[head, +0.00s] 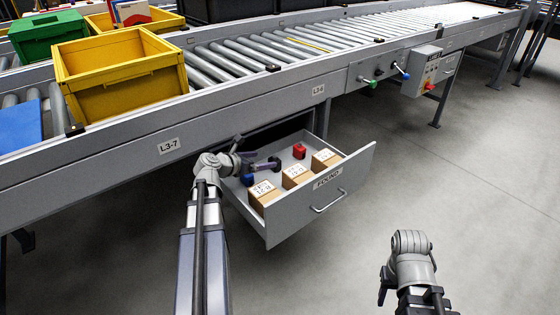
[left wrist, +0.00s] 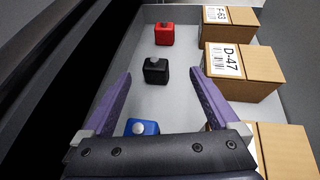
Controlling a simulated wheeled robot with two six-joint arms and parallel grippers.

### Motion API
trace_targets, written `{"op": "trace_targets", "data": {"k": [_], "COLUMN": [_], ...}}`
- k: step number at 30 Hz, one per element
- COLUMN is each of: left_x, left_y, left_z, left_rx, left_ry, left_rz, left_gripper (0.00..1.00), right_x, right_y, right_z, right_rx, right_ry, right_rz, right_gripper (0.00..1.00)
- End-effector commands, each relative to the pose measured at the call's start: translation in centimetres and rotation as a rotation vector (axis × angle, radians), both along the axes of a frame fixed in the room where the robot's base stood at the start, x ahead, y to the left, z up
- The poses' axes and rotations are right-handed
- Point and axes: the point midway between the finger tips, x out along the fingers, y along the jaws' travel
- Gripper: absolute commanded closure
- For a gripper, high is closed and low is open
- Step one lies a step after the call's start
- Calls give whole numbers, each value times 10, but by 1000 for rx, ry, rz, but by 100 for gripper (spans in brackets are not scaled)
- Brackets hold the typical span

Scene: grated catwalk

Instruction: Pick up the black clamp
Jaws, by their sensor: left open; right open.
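The black clamp (left wrist: 155,71) lies on the floor of the open grey drawer (head: 358,176). A red item (left wrist: 164,34) lies farther off, also seen in the head view (head: 299,151). A blue item (left wrist: 143,127) lies nearer, partly hidden by the gripper body. My right gripper (head: 383,285) is open, partly hidden, over the floor.
Several labelled cardboard boxes (left wrist: 240,71) line the drawer's right side, close to the right finger. The conveyor frame (head: 150,148) overhangs the drawer's back. A yellow bin (head: 125,85) and a green bin (head: 45,40) stand above. The floor on the right is clear.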

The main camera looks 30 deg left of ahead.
Motion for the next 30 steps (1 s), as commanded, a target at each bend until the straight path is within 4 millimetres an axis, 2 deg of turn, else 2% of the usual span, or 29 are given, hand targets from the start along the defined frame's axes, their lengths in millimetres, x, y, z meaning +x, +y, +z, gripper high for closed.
{"op": "trace_targets", "data": {"k": [4,11,17,24,30], "left_x": [3,23,27,54,70], "left_y": [0,-3,-3,0,-5], "left_z": [-3,-13,-15,-33,-39], "left_rx": [0,0,0,0,1], "left_ry": [0,0,0,0,0], "left_rz": [0,-1,0,-1,0], "left_gripper": [6,6,6,6,6], "right_x": [0,0,0,0,0], "right_y": [0,0,0,0,0], "right_z": [-3,-13,-15,-33,-39], "right_rx": [0,0,0,0,0], "right_ry": [0,0,0,-1,-1], "right_rz": [0,-3,-4,-5,-5], "right_gripper": [50,50,50,50,50]}}
